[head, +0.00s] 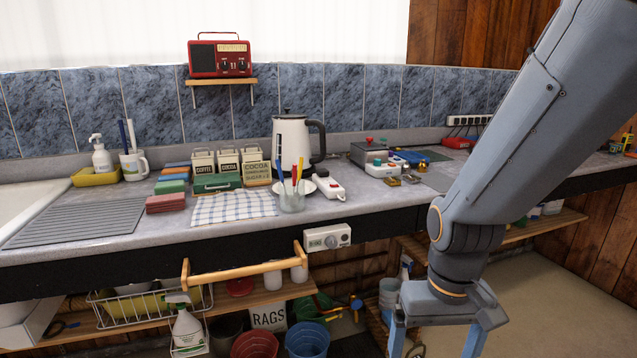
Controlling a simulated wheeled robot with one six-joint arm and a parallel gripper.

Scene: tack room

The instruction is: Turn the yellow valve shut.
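I cannot clearly make out a yellow valve. Under the counter, against the wooden wall, a small blue round fitting (356,304) shows with pipe-like parts beside it. It is too small to tell whether it is a valve or how a handle is turned. My gripper (436,343) points down in front of the counter at the lower right, to the right of that fitting. Its two blue fingers are spread apart, and I see nothing held between them. The fingertips run to the bottom edge of the picture.
The grey counter (110,222) holds a white kettle (292,140), canisters and a cup of utensils (292,200). Buckets, including a blue one (307,340), stand below. Open floor (560,295) lies at the right.

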